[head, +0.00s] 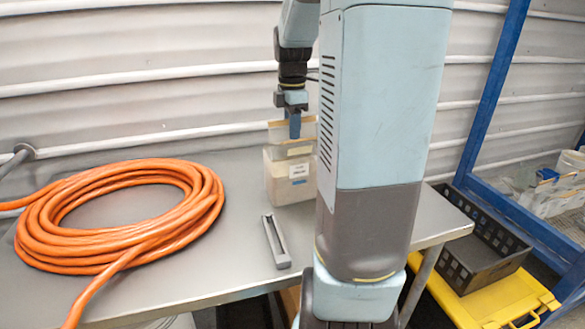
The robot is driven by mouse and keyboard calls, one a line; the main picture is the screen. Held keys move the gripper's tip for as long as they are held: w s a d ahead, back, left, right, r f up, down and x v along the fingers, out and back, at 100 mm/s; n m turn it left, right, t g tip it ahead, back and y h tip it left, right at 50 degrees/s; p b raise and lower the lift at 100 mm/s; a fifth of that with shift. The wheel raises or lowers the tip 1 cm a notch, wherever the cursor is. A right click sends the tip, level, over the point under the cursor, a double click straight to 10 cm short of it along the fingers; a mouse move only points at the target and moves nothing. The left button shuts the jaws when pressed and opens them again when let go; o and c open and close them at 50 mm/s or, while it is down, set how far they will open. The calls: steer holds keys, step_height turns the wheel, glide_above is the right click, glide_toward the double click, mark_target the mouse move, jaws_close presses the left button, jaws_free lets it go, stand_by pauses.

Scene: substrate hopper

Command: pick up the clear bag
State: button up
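My arm hides the space to the right. Other clear, bag-like items (548,195) lie at the far right, beyond the table.
A thick orange hose coil (120,256) covers the table's left side. A small grey channel-shaped piece (275,241) lies at the table's middle. A black crate (490,258) and a yellow case (508,300) are right of the table, beside a blue frame (492,90). Ribbed wall stands behind.

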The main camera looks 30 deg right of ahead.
jaws_close()
steer(key=shift+r, duration=0.2)
stand_by(0.3)
